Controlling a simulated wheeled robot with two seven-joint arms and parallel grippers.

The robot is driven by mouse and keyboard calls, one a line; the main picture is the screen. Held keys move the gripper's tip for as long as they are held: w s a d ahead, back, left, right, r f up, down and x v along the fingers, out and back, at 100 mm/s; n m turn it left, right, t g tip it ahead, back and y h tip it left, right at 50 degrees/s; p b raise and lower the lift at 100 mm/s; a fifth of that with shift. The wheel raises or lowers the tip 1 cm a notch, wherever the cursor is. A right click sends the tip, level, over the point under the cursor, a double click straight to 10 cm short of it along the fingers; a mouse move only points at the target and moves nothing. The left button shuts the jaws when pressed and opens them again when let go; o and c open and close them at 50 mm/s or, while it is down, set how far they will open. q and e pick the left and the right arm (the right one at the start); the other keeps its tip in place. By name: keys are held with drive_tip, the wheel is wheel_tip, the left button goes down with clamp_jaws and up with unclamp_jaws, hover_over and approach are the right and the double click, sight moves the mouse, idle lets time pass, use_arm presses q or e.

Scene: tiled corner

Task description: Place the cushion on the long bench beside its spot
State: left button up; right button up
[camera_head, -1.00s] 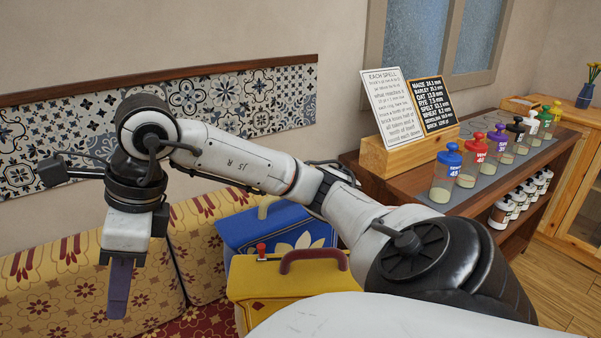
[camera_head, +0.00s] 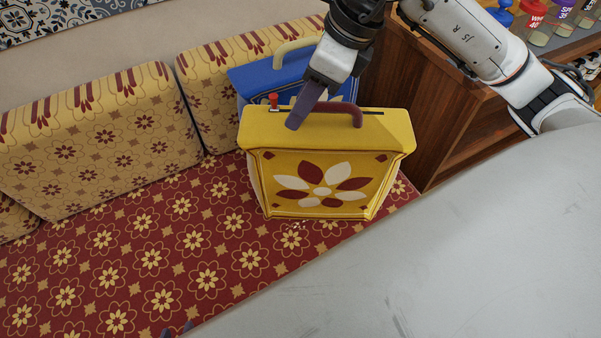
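Yellow cushions with a dark red flower pattern lean along the wall: a wide one (camera_head: 100,150) at left and another (camera_head: 208,100) partly behind the cases. A piece of a third shows at the far left edge. They rest on the long bench (camera_head: 130,260), whose seat is red with yellow flowers. My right gripper (camera_head: 303,112) points down over the top of a yellow case; only one finger shows clearly, and whether it touches the case is unclear. Dark tips of my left gripper (camera_head: 176,330) barely show at the bottom edge, over the seat.
The yellow case (camera_head: 395,140), with a red handle and flower front, stands on the bench's right end. A blue case (camera_head: 240,82) stands behind it. A wooden shelf (camera_head: 440,120) with jars is at right. A grey surface (camera_head: 450,250) fills the lower right. The seat's left part is clear.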

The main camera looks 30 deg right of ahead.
sight(287, 140)
drive_tip(key=x, duration=0.5)
drive_tip(key=shift+s+d+f, duration=0.15)
drive_tip(key=shift+s+f, duration=0.15)
drive_tip(key=shift+f, duration=0.25)
clamp_jaws()
idle(0.9)
unclamp_jaws()
